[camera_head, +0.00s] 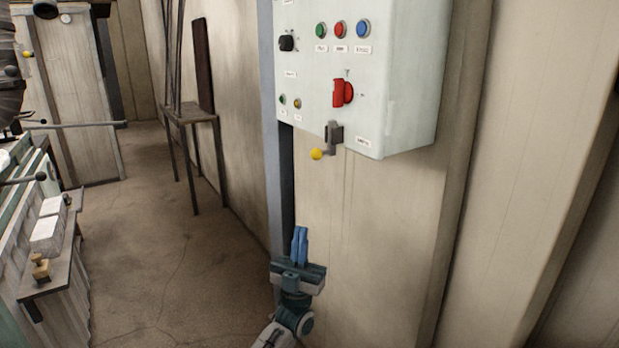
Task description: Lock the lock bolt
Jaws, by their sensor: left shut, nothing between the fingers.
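The lock bolt appears to be the dark grey latch (334,137) at the lower edge of the white control box (402,80). A yellow ball knob (316,154) sits just left of and below the latch. I cannot tell from here how the bolt is set. My left gripper (299,232) is below the box, in front of the wall, with its blue fingers pointing up and closed together, empty. It is well below the yellow knob and apart from it. My right gripper is not in view.
The box carries a red rotary switch (342,93), a black knob (287,43) and several coloured buttons. A small wooden table (190,113) stands at the back left. A bench (50,275) with small items is at the left edge. The floor between is clear.

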